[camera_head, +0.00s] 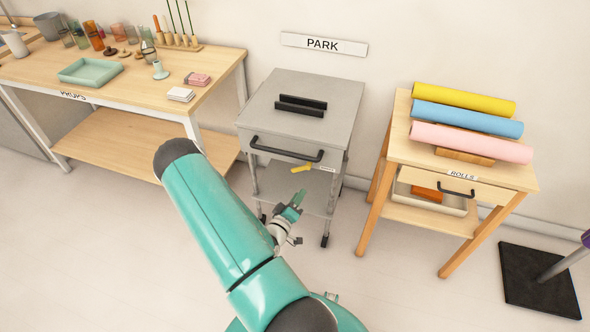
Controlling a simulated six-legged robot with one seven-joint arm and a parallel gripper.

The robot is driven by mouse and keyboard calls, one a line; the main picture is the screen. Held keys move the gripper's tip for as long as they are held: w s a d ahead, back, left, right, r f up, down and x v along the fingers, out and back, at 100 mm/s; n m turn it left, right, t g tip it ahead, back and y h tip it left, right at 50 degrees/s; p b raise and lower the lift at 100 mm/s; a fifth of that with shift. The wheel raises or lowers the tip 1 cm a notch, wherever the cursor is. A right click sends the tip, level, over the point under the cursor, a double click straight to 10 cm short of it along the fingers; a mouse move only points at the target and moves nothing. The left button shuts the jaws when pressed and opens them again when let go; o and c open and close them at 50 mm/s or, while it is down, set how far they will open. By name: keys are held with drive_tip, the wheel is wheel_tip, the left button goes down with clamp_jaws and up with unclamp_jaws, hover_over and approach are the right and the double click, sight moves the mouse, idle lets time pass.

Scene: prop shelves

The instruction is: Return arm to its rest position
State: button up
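My arm, teal with black joints, reaches up from the bottom of the view and bends at its upper end. My gripper (293,208) shows just right of the arm, in front of the grey cart's lower part. It is small and partly hidden by the arm, and I cannot make out the gap between its fingers. No object is clearly seen in it. A yellow item (301,168) lies on the cart's lower shelf, a little above the gripper in the picture.
The grey cart (258,100) stands under the PARK sign (324,44). On the left is a wooden props table (215,62) with a green tray (91,71). On the right, a wooden stand (398,130) carries yellow, blue and pink rolls. A black base plate (525,280) lies far right. Floor in front is clear.

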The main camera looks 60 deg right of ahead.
idle(0.4)
drive_tip(key=w+a+r+m+t+y, duration=0.1)
drive_tip(key=w+a+r+t+y, duration=0.2)
drive_tip(key=w, duration=0.4)
drive_tip(key=w+a+r+t+y, duration=0.1)
drive_tip(key=w+a+r+y, duration=0.2)
drive_tip(key=w+a+r, duration=0.35)
drive_tip(key=w+a+r+m+t+y, duration=0.1)
drive_tip(key=w+a+r+y, duration=0.15)
drive_tip(key=w, duration=0.55)
drive_tip(key=w+a+r+n+t+y, duration=0.15)
drive_tip(key=w+a+r+y, duration=0.25)
drive_tip(key=a+r, duration=0.4)
drive_tip(key=s+a+r+n+t+y, duration=0.1)
drive_tip(key=s+a+r+n+y, duration=0.3)
drive_tip(key=a+r, duration=0.9)
drive_tip(key=s+a+r+n+g, duration=0.1)
drive_tip(key=s+a+r, duration=0.2)
drive_tip(key=s, duration=0.6)
drive_tip(key=s+a+r+n+g+y, duration=0.1)
drive_tip(key=s+a+r, duration=0.2)
drive_tip(key=s+a, duration=0.3)
drive_tip(key=s, duration=0.3)
drive_tip(key=shift+a+r, duration=0.4)
drive_tip(key=shift+n+g+y, duration=0.25)
